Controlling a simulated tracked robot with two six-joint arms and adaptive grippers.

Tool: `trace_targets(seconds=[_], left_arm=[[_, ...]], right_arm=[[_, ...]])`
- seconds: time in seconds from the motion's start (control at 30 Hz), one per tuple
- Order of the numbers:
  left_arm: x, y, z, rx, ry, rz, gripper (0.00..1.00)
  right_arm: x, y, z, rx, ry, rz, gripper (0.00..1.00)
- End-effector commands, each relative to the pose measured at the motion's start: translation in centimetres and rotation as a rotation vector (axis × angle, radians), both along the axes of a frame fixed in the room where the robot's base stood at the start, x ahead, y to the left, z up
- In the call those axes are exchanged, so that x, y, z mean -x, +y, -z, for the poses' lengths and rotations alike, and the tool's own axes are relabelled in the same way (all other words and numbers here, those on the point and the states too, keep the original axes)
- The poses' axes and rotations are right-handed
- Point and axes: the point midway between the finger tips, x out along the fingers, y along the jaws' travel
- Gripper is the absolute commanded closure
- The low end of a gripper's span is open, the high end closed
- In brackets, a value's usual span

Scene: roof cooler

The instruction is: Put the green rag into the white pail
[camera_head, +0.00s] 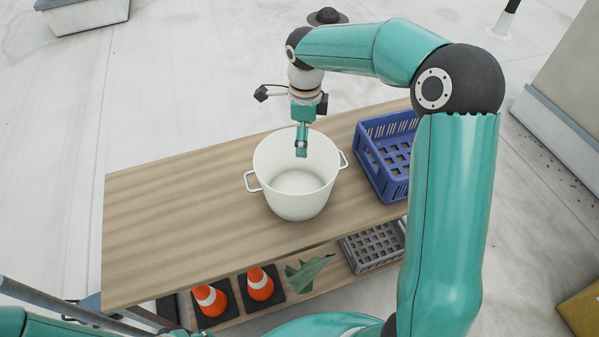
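The white pail (286,205) stands upright on the wooden top board, with a handle at each side. I see no rag in the visible part of its inside. The green rag (309,270) lies crumpled on the lower shelf, below the front edge of the top board. My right gripper (301,150) points down over the pail's opening, well away from the rag. Its fingers show as one narrow shape, so I cannot tell whether they are open. No rag shows in it. My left gripper is not in view; only part of that arm shows at bottom left.
A blue crate (367,163) stands right of the pail on the wooden table top (170,215). Two orange cones (260,284) (210,299) and a grey crate (373,248) flank the rag on the lower shelf. The table top's left part is clear.

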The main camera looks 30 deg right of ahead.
Motion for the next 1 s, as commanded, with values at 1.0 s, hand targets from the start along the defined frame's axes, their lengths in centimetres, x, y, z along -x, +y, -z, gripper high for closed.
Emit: trace_targets(seconds=[1.0], left_arm=[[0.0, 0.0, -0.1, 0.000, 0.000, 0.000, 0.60]], right_arm=[[-0.1, 0.0, -10.4, 0.000, -0.003, 0.000, 0.00]])
